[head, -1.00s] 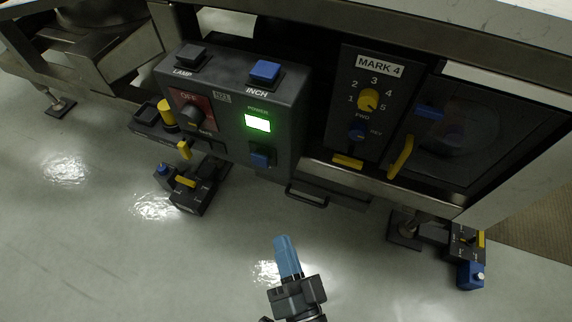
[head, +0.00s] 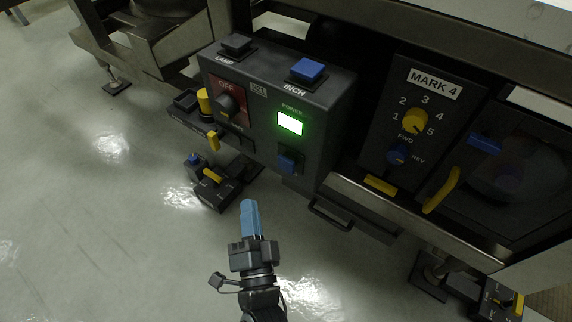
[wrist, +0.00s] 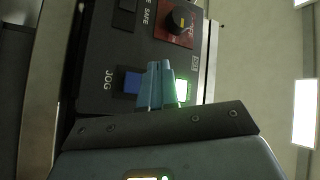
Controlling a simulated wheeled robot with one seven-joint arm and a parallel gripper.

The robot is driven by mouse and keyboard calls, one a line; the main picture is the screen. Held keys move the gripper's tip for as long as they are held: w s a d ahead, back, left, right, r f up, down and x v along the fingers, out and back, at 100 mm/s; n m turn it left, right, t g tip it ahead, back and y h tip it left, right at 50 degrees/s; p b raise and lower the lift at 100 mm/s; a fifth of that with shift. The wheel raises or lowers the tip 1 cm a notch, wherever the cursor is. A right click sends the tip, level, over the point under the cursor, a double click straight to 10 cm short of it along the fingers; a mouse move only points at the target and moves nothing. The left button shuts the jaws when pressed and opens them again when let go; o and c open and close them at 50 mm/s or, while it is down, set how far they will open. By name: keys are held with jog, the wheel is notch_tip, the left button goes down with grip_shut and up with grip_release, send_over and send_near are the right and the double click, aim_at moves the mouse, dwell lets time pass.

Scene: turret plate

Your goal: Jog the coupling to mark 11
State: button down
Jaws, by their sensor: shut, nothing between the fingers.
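My gripper (head: 250,205) has blue fingers held together, with nothing between them. In the head view it is over the floor, below and in front of the dark control box (head: 262,112). In the wrist view the fingers (wrist: 155,66) overlap the box face beside a blue switch labelled JOG (wrist: 132,82); contact cannot be told. That blue switch (head: 287,163) sits under the lit green POWER lamp (head: 290,123). A blue INCH button (head: 307,70) is on top of the box. The coupling and mark 11 cannot be made out; a plate reads MARK 4 (head: 433,83).
A panel right of the box has a yellow numbered dial (head: 415,119) and a blue FWD/REV knob (head: 398,154). A yellow handle (head: 441,190) is on the dark door. A drawer pull (head: 330,214) juts out. A pedal unit (head: 212,188) stands on the floor. Open floor lies left.

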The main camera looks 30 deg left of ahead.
aim_at(286, 164)
jog(key=w+b, duration=0.5)
jog(key=w, duration=0.3)
jog(key=shift+w+d, duration=0.35)
jog(key=shift+w, duration=0.2)
dwell(1.7)
jog(key=shift+w+b, duration=0.25)
jog(key=shift+b, duration=0.25)
